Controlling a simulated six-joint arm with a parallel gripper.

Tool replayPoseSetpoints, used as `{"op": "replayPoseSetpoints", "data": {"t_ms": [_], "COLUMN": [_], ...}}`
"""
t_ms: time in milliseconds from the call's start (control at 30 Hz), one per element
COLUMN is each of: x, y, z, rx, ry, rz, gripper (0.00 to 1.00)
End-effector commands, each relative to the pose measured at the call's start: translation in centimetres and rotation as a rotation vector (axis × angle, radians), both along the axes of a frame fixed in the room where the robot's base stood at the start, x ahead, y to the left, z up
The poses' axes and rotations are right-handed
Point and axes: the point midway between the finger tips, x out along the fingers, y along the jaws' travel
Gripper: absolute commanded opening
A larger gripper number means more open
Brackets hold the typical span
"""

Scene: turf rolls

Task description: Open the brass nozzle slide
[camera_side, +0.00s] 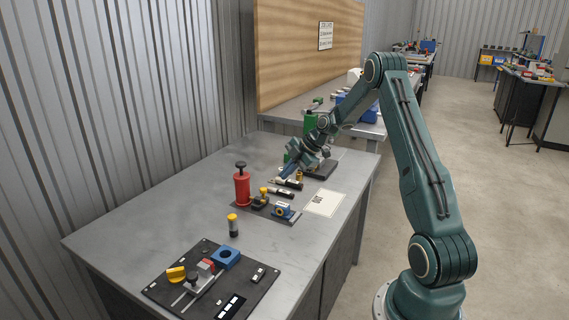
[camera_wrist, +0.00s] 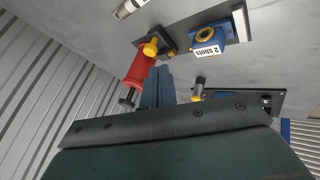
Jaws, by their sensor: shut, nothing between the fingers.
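A brass-yellow knob on a small dark block (camera_side: 261,199) sits on a dark plate on the bench. It looks like the nozzle slide, but I cannot tell how far its slide stands open. In the wrist view the yellow knob (camera_wrist: 151,48) shows just above my fingertips, beside a red cylinder (camera_wrist: 143,70). A blue block with a yellow ring (camera_wrist: 208,37), labelled "2 shots", is to its right. My gripper (camera_side: 288,172) is shut and empty, in the air above the bench, behind the plate. Its blue fingers (camera_wrist: 157,82) are together in the wrist view.
The red cylinder with a black knob (camera_side: 242,187) stands upright at the plate's left. Dark banded cylinders (camera_side: 281,193) lie behind the plate. A white printed sheet (camera_side: 324,202) is at right. A yellow-topped black cylinder (camera_side: 233,226) and a black board (camera_side: 160,289) are in front. The bench's left is bare.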

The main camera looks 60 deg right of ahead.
Motion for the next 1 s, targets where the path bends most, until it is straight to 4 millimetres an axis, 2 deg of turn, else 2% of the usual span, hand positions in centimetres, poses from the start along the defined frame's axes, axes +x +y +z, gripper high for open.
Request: {"op": "replayPoseSetpoints", "data": {"t_ms": [133,367,500,600,833,1000], "x": [-0.8,-1.2,-1.0,-0.7,1.4,3.6], "y": [-0.4,-0.5,-0.5,-0.7,-1.5,-1.8], "z": [1.2,1.7,1.7,1.5,1.4,2.4], "rx": [0.000,0.001,-0.005,-0.025,-0.127,-0.219], "ry": [-0.001,0.000,0.007,0.031,0.168,0.316], "rz": [-0.001,0.000,0.005,0.019,0.084,0.122], "gripper": [0.00,0.02,0.29,0.45,0.45,0.45]}}
